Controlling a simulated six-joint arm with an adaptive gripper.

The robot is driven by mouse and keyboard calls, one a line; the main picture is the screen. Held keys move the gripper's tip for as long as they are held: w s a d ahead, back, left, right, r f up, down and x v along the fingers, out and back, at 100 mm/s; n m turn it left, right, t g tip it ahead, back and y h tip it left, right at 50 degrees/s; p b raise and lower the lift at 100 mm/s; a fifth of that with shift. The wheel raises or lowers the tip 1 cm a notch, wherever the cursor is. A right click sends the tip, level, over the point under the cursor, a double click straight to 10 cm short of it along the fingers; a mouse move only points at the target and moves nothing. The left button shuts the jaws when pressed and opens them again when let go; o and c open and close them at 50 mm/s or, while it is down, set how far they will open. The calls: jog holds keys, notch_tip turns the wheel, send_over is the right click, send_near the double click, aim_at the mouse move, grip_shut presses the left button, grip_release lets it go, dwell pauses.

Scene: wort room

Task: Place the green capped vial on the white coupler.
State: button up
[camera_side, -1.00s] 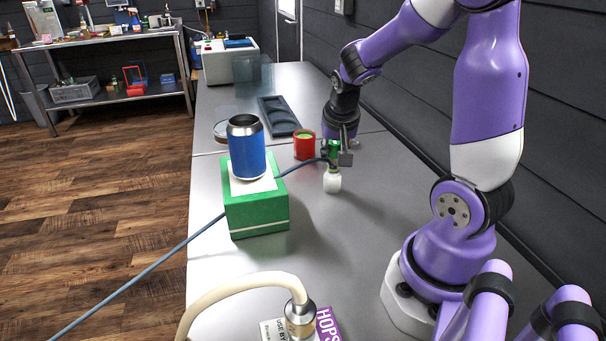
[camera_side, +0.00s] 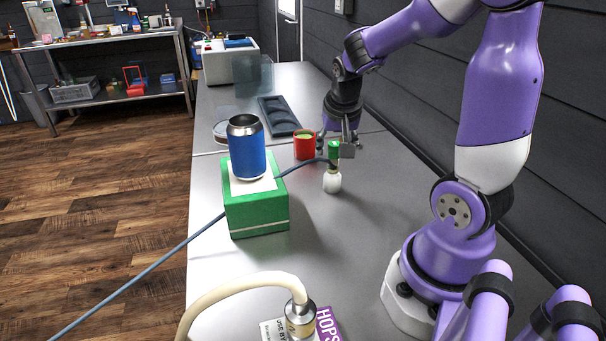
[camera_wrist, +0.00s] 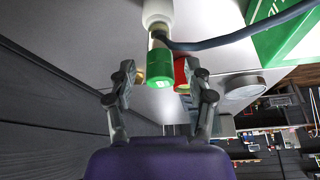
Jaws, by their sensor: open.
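The green capped vial (camera_side: 334,149) stands upright directly above the white coupler (camera_side: 332,182) on the grey bench. In the wrist view, the vial's green cap (camera_wrist: 158,76) points toward me and the white coupler (camera_wrist: 157,13) is at its far end. The vial appears seated on the coupler. Its lower part is partly hidden by a blue-grey cable, so the exact contact is not clear. My gripper (camera_side: 336,146) is open, with one finger on each side of the cap. The wrist view shows gaps between both fingers (camera_wrist: 163,78) and the cap.
The blue-grey cable (camera_side: 150,267) crosses in front of the vial. A red cup (camera_side: 304,146) stands left of my gripper. A blue can (camera_side: 246,150) stands on a green box (camera_side: 258,212). A dark tray (camera_side: 279,117) lies farther back. The bench right of the coupler is clear.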

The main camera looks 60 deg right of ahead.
jog(key=v, duration=1)
jog(key=s+a+f+n+t+y, duration=0.1)
jog(key=s+a+n+t+y, duration=0.1)
jog(key=a+n, duration=0.9)
jog(key=a+t+y, duration=0.1)
jog(key=a, duration=0.2)
jog(key=shift+s+a+f+y, duration=0.15)
jog(key=shift+s+a+y, duration=0.1)
jog(key=shift+y, duration=0.15)
